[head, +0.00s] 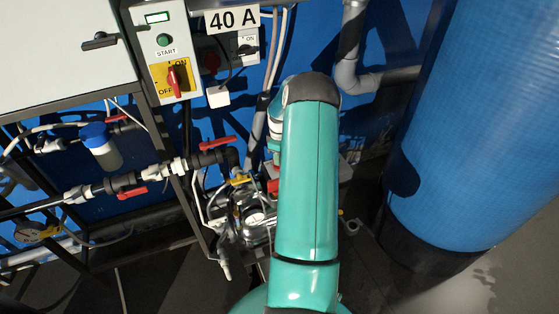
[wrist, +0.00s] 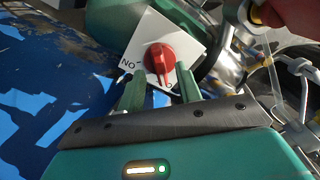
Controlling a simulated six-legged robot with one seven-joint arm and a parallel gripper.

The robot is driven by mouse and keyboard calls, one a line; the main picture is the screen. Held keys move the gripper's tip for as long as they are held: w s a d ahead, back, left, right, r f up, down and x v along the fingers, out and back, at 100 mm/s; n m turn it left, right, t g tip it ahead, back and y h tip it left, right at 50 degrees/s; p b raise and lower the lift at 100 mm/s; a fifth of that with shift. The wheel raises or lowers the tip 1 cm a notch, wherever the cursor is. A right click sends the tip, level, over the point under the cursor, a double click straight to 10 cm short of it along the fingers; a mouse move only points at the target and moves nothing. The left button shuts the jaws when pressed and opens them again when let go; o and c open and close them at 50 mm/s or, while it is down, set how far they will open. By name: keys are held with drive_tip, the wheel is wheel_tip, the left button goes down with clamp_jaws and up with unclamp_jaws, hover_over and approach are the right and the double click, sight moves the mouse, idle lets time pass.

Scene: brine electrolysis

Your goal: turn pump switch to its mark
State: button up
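The pump switch, a red round knob (wrist: 159,58), sits on a white plate (wrist: 186,47) in the wrist view. Letters on the plate by the knob's left read as an upside-down ON, with a small dark tick next to them. A pale line shows on the knob's lower part, pointing toward my gripper. My gripper (wrist: 160,72) is open, its two green fingers apart, one on each side of the knob's near part. Small gaps seem to show; I cannot tell whether either finger touches it. In the head view my teal arm hides the gripper and the switch.
A panel with a red ON/OFF switch (head: 174,79) and green START button (head: 163,40) stands upper left. Pipes with red-handled valves (head: 217,143) run left of my arm. A large blue tank (head: 480,120) stands right.

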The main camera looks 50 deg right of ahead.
wheel_tip(320, 180, up, 11)
idle(0.8)
drive_tip(key=w+a+r+m+t+h, duration=0.1)
drive_tip(key=a+r, duration=0.9)
drive_tip(key=a, duration=0.3)
drive_tip(key=w+a+r+t+h, duration=0.1)
drive_tip(key=w+a+r, duration=0.1)
drive_tip(key=a+r, duration=1)
drive_tip(key=s+a+r+m+t+y, duration=0.1)
drive_tip(key=s+a, duration=0.7)
drive_tip(key=a, duration=0.3)
drive_tip(key=s+a+r+m+t+y, duration=0.1)
drive_tip(key=s+a+t, duration=0.1)
drive_tip(key=s+a, duration=0.7)
drive_tip(key=a, duration=0.3)
drive_tip(key=shift+a+r+t, duration=0.25)
drive_tip(key=shift+t, duration=0.05)
drive_tip(key=shift+d, duration=0.1)
